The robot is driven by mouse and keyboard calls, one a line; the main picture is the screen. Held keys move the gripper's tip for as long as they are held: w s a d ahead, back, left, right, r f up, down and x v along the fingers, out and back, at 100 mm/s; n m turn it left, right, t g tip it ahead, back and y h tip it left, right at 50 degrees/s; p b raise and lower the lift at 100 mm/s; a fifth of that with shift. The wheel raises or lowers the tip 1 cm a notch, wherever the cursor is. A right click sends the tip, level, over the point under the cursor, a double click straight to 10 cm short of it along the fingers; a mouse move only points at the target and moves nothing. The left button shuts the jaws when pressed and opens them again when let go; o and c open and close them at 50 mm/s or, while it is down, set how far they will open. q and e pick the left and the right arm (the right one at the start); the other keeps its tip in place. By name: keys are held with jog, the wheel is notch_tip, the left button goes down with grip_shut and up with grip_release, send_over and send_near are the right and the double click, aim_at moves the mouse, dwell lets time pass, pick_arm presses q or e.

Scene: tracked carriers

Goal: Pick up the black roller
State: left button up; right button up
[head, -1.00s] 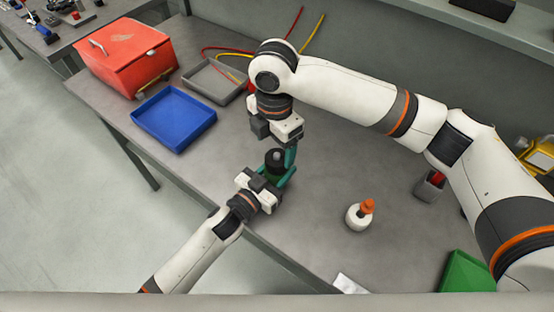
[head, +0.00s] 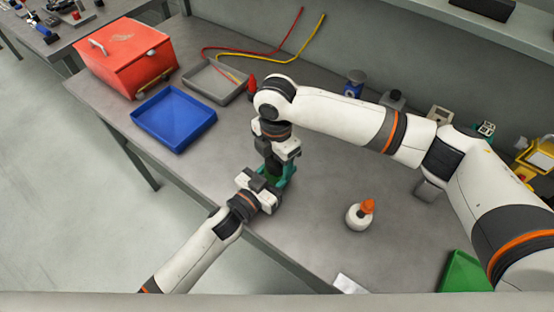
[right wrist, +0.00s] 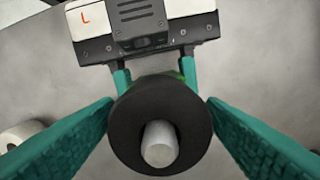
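The black roller (right wrist: 125,125) stands end-on to the right wrist camera, with a grey axle end (right wrist: 159,145) in its middle. In the head view my right gripper hides it. My right gripper (head: 277,166) points down over it, its teal fingers apart on either side of the roller; contact is not clear. My left gripper (head: 269,184) comes in from the lower left. Its fingers are around a green holder (right wrist: 182,69) under the roller, mostly hidden, and appear shut on it.
A blue tray (head: 174,145), a grey tray (head: 238,97) and a red toolbox (head: 130,65) are at the left. A white bottle with an orange top (head: 358,216) stands to the right. A green bin (head: 465,275) is at the lower right. The bench between is clear.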

jog(key=c, duration=0.7)
notch_tip(320, 180, up, 10)
jog(key=shift+r, duration=0.1)
jog(key=shift+c, duration=0.2)
pick_arm(q)
jog(key=o, duration=1.3)
jog(key=shift+c, duration=0.2)
jog(key=v, duration=1.1)
jog(key=shift+s, duration=0.1)
jog(key=shift+s+a, duration=0.3)
jog(key=shift+s, duration=0.05)
